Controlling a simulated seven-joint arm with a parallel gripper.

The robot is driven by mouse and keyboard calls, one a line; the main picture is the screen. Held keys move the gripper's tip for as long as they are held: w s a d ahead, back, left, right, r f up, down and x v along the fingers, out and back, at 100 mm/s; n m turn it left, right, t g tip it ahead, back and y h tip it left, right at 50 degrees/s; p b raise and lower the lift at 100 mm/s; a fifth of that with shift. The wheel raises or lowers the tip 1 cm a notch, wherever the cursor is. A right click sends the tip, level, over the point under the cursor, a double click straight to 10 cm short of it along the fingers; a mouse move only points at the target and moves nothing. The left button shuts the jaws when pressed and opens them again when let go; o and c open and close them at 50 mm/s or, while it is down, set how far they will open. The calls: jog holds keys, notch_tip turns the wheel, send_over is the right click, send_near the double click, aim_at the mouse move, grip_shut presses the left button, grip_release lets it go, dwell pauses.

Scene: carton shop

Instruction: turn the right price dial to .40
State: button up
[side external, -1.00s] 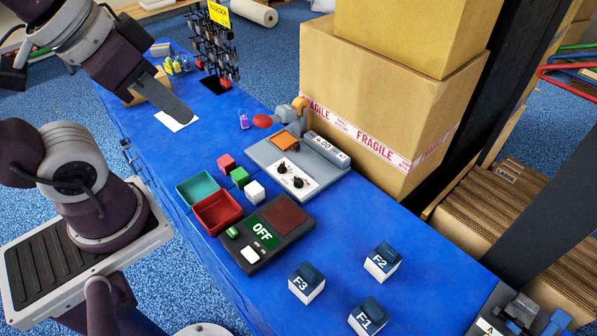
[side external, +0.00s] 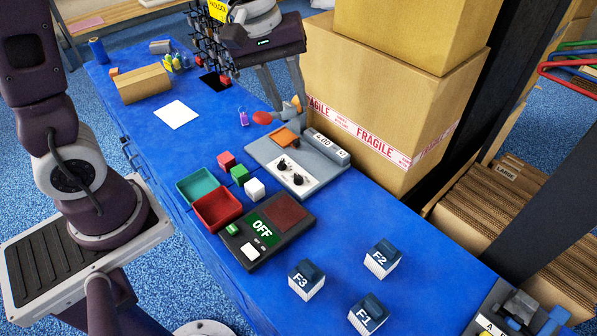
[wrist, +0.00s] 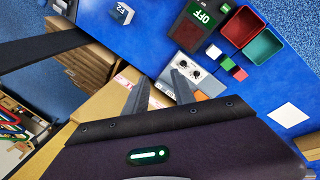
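The grey price machine (side external: 268,152) stands on the blue table, with a white panel (side external: 306,183) carrying two black dials. One dial (side external: 282,165) is farther up the panel and the other dial (side external: 297,179) is nearer its lower right; their settings are too small to read. The machine's display (side external: 327,143) ends in .00. In the wrist view the white panel (wrist: 198,71) lies beyond my fingertips. My gripper (side external: 289,103) is open and empty, its fingers apart, above and behind the machine beside the cartons. It also shows in the wrist view (wrist: 159,84).
Large stacked cartons (side external: 385,115) stand close to the right of my gripper. A wire rack (side external: 208,45) is at the back left. Red (side external: 217,224) and teal (side external: 196,181) trays, small cubes and an OFF box (side external: 247,262) sit in front of the machine.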

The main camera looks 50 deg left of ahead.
jog(key=w+a+f+n+g, duration=0.1)
jog(key=w+f+n, duration=0.2)
jog(key=f, duration=0.3)
jog(key=w+a+f+n, duration=0.2)
jog(key=w+f, duration=0.2)
jog(key=f, duration=0.3)
jog(key=n+g+y, duration=0.2)
jog(key=n, duration=0.1)
send_over(299, 175)
notch_tip(299, 175, down, 10)
jog(key=shift+f, duration=0.25)
jog(key=shift+n, duration=0.3)
notch_tip(299, 175, down, 7)
jog(key=shift+s+f, duration=0.1)
jog(key=shift+f, duration=0.1)
jog(key=shift+c, duration=0.4)
grip_shut()
